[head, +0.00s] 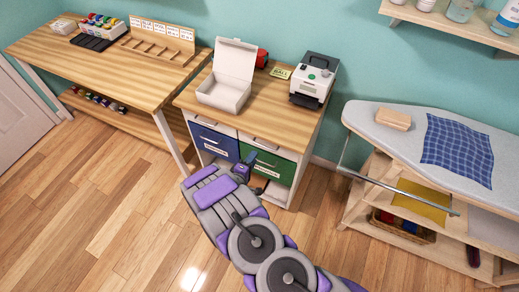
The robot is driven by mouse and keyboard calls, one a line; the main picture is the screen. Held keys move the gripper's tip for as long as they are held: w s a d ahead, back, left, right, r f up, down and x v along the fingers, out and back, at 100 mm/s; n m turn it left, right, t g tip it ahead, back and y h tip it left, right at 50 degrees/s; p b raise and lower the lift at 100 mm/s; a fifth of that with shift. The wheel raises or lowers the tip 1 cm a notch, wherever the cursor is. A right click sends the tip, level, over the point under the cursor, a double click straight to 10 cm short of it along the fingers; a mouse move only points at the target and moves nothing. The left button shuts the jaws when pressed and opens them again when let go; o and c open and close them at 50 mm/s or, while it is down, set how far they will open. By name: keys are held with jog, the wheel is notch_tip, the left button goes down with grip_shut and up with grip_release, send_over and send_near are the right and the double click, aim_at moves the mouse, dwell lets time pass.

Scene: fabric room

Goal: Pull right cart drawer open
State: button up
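The cart (310,143) stands against the wall with a wood top and two columns of drawers. On its right side is a green-fronted drawer (284,172) with a pale label, below a white upper front (280,141) with a dark handle. On its left is a blue-fronted drawer (213,142). The fronts look shut. My gripper (246,165) is in front of the cart, near the left edge of the green drawer and overlapping it in the picture. Its fingers are small and partly hidden by my arm. I cannot tell whether it touches the drawer.
On the cart are an open white box (226,92) and a label printer (314,80). A long wooden table (110,65) stands left. An ironing board (400,140) with a metal rail (400,191) and shelves stands right. Wooden floor (110,190) is clear at front left.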

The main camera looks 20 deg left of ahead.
jog(key=b+x, duration=0.1)
jog(key=x, duration=0.6)
jog(key=shift+w, duration=0.45)
grip_shut()
jog(key=shift+f, duration=0.1)
jog(key=shift+s+d+f, duration=0.1)
jog(key=shift+s, duration=0.05)
dwell(0.7)
